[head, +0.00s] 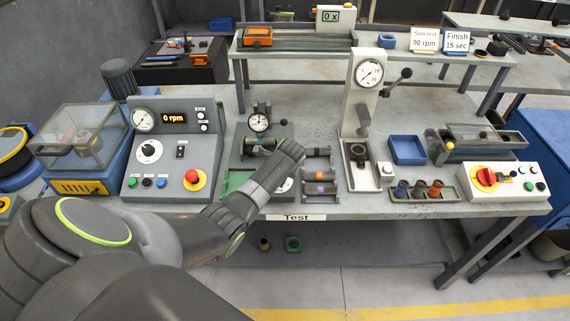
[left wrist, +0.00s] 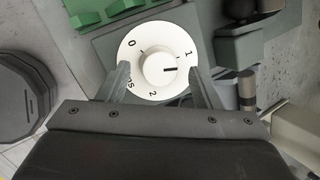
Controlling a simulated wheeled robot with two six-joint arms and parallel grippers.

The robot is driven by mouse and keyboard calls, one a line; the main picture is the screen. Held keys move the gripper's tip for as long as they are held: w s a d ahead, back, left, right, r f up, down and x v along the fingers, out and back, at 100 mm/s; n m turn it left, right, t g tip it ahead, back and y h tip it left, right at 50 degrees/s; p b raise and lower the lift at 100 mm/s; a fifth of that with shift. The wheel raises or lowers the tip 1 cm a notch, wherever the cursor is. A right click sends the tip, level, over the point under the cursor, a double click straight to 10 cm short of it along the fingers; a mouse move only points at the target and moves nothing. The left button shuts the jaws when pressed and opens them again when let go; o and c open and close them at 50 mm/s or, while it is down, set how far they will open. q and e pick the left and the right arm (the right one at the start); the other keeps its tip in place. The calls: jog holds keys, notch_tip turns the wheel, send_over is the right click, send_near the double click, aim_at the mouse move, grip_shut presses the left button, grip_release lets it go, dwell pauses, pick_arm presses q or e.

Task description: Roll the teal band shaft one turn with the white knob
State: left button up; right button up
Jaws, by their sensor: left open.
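The white knob (left wrist: 158,68) is a round dial with a raised hub, marked 0, 1, 2 and more lettering. Its pointer line faces right in the left wrist view, between 1 and 2. My left gripper (left wrist: 158,78) is open, with one finger on each side of the dial; I cannot tell whether they touch it. In the head view my left arm covers most of the knob (head: 283,186). The test stand (head: 238,158) holds a dial gauge (head: 259,122) and a shaft (head: 262,142), partly hidden by my arm; its band looks teal, but is small. My right gripper is not seen.
Banded shafts lie in a rack (head: 318,172) just right of my arm. A control box reading 0 rpm (head: 175,145) stands left. A white press (head: 362,105), blue tray (head: 407,149) and switch box (head: 501,181) stand right. The bench front edge is close.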

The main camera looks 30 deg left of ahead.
pick_arm(q)
jog(key=b+v, duration=0.2)
jog(key=v, duration=1.4)
jog(key=shift+r+b, duration=0.3)
jog(key=shift+s+d+f, duration=0.1)
jog(key=shift+d, duration=0.05)
